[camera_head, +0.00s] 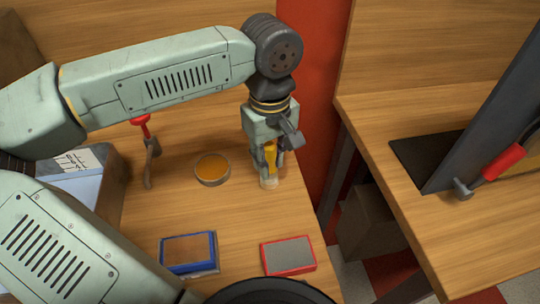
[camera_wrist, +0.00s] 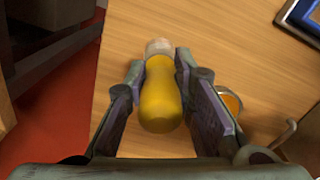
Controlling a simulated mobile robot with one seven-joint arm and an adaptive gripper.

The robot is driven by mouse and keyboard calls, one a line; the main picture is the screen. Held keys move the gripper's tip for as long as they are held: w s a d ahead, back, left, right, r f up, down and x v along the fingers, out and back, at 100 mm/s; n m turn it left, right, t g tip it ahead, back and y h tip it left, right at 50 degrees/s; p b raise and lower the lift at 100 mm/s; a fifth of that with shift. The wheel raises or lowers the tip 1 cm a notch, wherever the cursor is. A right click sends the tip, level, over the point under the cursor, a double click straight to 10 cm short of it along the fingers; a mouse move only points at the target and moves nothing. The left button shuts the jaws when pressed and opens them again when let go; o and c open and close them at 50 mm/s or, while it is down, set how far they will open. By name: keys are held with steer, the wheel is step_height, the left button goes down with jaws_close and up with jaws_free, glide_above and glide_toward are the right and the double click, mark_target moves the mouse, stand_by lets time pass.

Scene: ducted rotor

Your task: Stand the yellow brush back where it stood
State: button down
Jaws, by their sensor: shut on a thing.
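The yellow brush (camera_wrist: 160,98) is between the two fingers of my gripper (camera_wrist: 158,88) in the wrist view. Its handle is yellow and its pale bristle end points away from the wrist. My gripper (camera_head: 270,155) is shut on the handle. In the head view the brush (camera_head: 270,160) hangs upright, bristles down, over the right part of the wooden table (camera_head: 220,225). The bristle end is at or just above the table top; I cannot tell if it touches.
A round tin with orange contents (camera_head: 212,169) stands left of my gripper. A blue-edged block (camera_head: 188,252) and a red-edged block (camera_head: 288,255) lie nearer. A red-handled tool (camera_head: 148,150) is at the left. A gap separates this table from another at right (camera_head: 440,215).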

steer(key=shift+f, duration=0.35)
steer(key=shift+f+b, duration=0.3)
steer(key=shift+b, duration=0.1)
steer(key=c, duration=1.4)
jaws_free()
steer(key=shift+r, duration=0.1)
steer(key=shift+o, duration=0.2)
step_height(320, 180, up, 12)
steer(key=shift+r+b, duration=0.25)
steer(key=shift+b, duration=0.45)
